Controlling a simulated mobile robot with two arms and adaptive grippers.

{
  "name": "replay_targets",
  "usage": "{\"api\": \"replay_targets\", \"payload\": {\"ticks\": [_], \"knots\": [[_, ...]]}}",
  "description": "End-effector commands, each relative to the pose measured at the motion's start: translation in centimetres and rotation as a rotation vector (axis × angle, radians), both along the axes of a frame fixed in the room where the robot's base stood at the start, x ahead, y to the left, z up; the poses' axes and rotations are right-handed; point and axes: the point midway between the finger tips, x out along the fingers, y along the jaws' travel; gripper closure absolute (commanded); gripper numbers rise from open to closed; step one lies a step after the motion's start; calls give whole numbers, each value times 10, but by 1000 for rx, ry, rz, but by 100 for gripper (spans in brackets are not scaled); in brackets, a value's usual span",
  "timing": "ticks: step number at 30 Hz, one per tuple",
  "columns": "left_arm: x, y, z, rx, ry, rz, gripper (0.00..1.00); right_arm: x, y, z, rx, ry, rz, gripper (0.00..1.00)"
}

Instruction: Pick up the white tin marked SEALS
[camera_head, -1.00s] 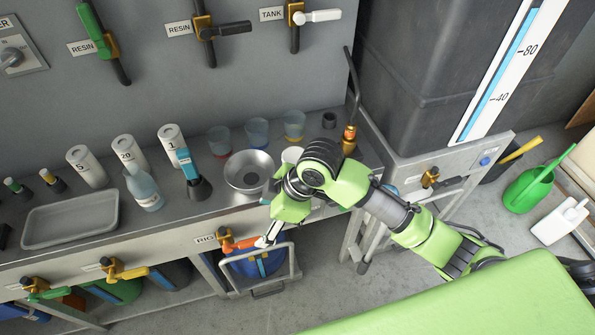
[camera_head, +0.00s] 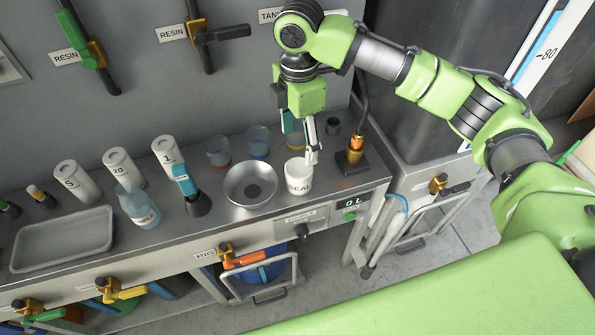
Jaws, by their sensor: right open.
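The white tin marked SEALS (camera_head: 297,182) stands upright on the metal bench top near the front edge, just right of a steel bowl. Its last letter is hard to read. My right gripper (camera_head: 302,149) points down above and slightly behind the tin, with its fingers apart and nothing between them. One pale finger comes down close to the tin's right rim; I cannot tell whether it touches. My left gripper is not in view.
The steel bowl (camera_head: 250,184) stands close on the tin's left. A brass nozzle on a dark block (camera_head: 353,157) stands to its right, and a small dark cup (camera_head: 332,126) behind. Clear cups (camera_head: 257,141) line the back. Valve handles (camera_head: 240,259) stick out below the bench front.

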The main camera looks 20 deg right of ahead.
Motion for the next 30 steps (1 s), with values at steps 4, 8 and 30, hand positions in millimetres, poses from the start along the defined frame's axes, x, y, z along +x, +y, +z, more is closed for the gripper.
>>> {"api": "replay_targets", "payload": {"ticks": [4, 8, 30], "knots": [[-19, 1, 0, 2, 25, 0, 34, -1, 0, -33, -1, 5, -1, 33], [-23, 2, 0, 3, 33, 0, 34, -1, 0, -56, 0, 3, 0, 33], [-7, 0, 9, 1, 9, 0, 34, 1, -4, -126, 1, -2, 0, 33]]}}
